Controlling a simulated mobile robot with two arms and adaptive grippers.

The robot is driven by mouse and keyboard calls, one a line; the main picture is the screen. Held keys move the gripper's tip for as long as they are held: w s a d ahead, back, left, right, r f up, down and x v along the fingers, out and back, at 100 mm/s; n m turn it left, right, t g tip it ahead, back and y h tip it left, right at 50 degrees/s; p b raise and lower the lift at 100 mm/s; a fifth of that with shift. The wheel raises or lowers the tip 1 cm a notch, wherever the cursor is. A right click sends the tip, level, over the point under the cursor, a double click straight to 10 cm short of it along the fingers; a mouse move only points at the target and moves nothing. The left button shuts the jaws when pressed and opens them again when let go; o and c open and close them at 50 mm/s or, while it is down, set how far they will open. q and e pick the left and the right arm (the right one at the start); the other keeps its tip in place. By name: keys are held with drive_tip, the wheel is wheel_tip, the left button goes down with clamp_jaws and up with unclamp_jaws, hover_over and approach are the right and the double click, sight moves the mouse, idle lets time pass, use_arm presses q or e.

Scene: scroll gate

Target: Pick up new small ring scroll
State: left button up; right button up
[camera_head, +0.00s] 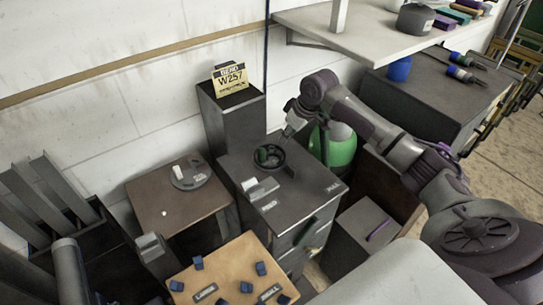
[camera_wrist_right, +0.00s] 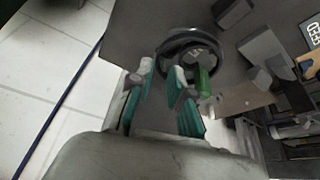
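A dark round ring-shaped part (camera_head: 269,156) lies on top of the dark grey cabinet (camera_head: 235,168). I cannot tell for sure whether it is the small ring scroll. A small green piece shows inside it. In the right wrist view the dark ring (camera_wrist_right: 163,62) is ahead of the fingers, with the green piece (camera_wrist_right: 206,80) at its lower right. My right gripper (camera_head: 287,128) is above and behind the ring, apart from it. In the wrist view its teal-padded fingers (camera_wrist_right: 160,95) are spread with nothing between them. My left gripper is not recognisable in either view.
A tan board (camera_head: 230,262) with labels and several blue pieces is at the front. A brown table (camera_head: 150,203) holds a grey disc (camera_head: 190,174). A tall dark box (camera_head: 230,118) with a yellow sign stands behind the cabinet. A green cylinder (camera_head: 338,148) is to its right.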

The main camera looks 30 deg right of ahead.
sight(280, 148)
drive_tip(key=p+x, duration=0.1)
drive_tip(key=x, duration=0.3)
drive_tip(key=shift+s+f, duration=0.1)
drive_tip(key=shift+f, duration=0.05)
drive_tip(key=shift+w+f, duration=0.2)
drive_tip(key=shift+f, duration=0.25)
use_arm(q)
drive_tip(key=shift+w+d+r, duration=0.1)
drive_tip(key=shift+w+r, duration=0.5)
drive_tip(key=shift+w, duration=0.05)
use_arm(e)
clamp_jaws()
